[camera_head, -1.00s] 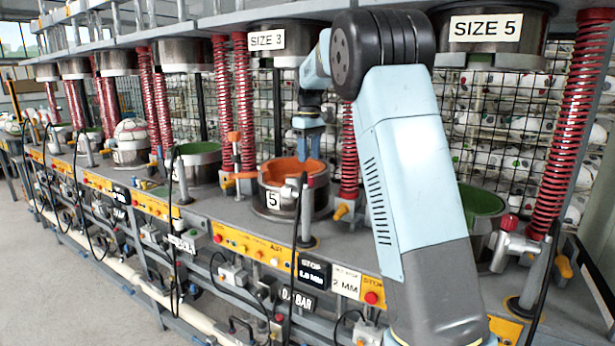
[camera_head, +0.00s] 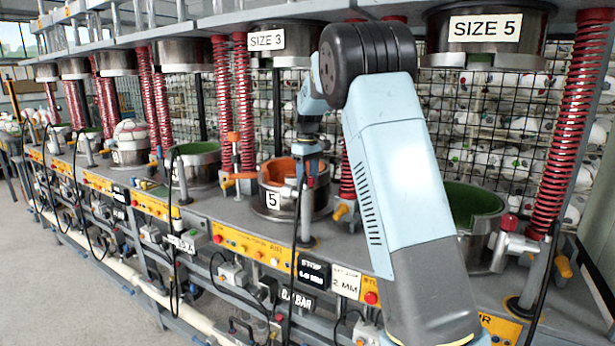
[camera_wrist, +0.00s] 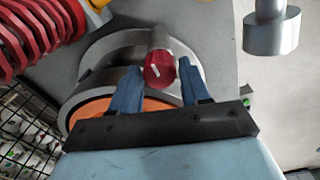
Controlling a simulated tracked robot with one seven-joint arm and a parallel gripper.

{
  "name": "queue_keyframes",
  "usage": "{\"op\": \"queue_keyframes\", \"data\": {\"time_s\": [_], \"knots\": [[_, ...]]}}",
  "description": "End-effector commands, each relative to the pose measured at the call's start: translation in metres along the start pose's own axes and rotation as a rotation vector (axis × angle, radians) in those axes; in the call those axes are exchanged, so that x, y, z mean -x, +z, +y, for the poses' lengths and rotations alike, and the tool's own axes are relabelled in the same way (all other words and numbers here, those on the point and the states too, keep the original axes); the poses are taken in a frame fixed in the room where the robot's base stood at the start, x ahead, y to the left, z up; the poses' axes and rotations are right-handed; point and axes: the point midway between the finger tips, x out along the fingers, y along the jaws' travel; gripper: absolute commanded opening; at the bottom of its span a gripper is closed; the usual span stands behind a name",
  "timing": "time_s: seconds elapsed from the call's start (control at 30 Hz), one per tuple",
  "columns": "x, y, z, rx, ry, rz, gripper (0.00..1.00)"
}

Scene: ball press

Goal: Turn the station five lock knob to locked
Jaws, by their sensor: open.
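The lock knob (camera_wrist: 160,71) is red with a short white mark that points at a slant in the wrist view. It sits on a grey post at the front of the round metal mould (camera_head: 272,212) labelled 5, which has an orange inside. In the head view the knob (camera_head: 309,182) shows small in front of the mould. My gripper (camera_wrist: 161,68) is open, with one blue finger on each side of the knob. I cannot tell whether either finger touches it. In the head view my gripper (camera_head: 310,164) points down just above the knob.
Red springs (camera_head: 244,105) stand behind and beside the mould. An orange-handled clamp (camera_head: 235,160) is to its left. The SIZE 3 upper mould (camera_head: 280,40) hangs above. A green-lined mould (camera_head: 470,205) is to the right, past my arm.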

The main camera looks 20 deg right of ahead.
Motion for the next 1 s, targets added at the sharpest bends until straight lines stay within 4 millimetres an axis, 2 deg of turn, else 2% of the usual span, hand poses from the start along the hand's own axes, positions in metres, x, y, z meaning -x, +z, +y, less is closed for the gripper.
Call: {"op": "queue_keyframes", "data": {"time_s": [0.13,0.57,0.83,1.0], "knots": [[0.0001,0.0000,0.0000,0.000,0.000,0.000,0.46],[0.0004,0.0000,0.0003,0.000,0.001,0.000,0.05],[0.0005,0.0001,0.0007,-0.030,0.001,0.000,0.05],[0.0006,0.0003,0.0013,-0.107,0.001,0.000,0.05]]}}
